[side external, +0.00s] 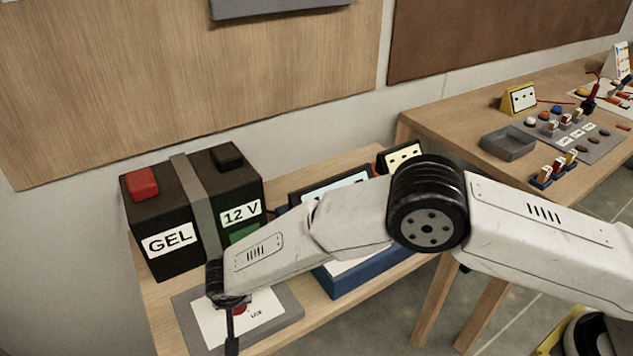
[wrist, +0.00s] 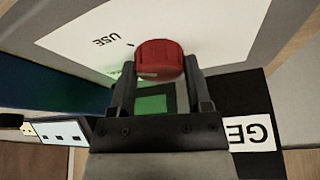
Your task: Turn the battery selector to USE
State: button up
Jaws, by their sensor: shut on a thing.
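The battery selector is a red knob (wrist: 160,60) on a white label plate (wrist: 95,30) printed with USE, upside down in the wrist view. In the side view the selector's grey base (side external: 290,305) lies at the near-left end of the bench. My gripper (wrist: 160,82) is shut on the red knob, one finger on each side. A small pale mark shows on the knob's lower edge in the wrist view. In the side view my gripper (side external: 232,320) and wrist cover most of the knob; only a bit of red shows.
A black GEL 12 V battery (side external: 190,205) stands right behind the selector. A blue case (side external: 350,275) sits to the right, partly behind my arm. A second table (side external: 440,125) at the right holds a grey tray (side external: 508,142) and small parts.

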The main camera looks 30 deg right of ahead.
jog(key=shift+m+g+h, duration=0.3)
jog(key=shift+m+h, duration=0.1)
jog(key=shift+m, duration=0.8)
jog(key=o, duration=1.3)
jog(key=shift+v, duration=3.9)
jog(key=shift+s+a, duration=0.1)
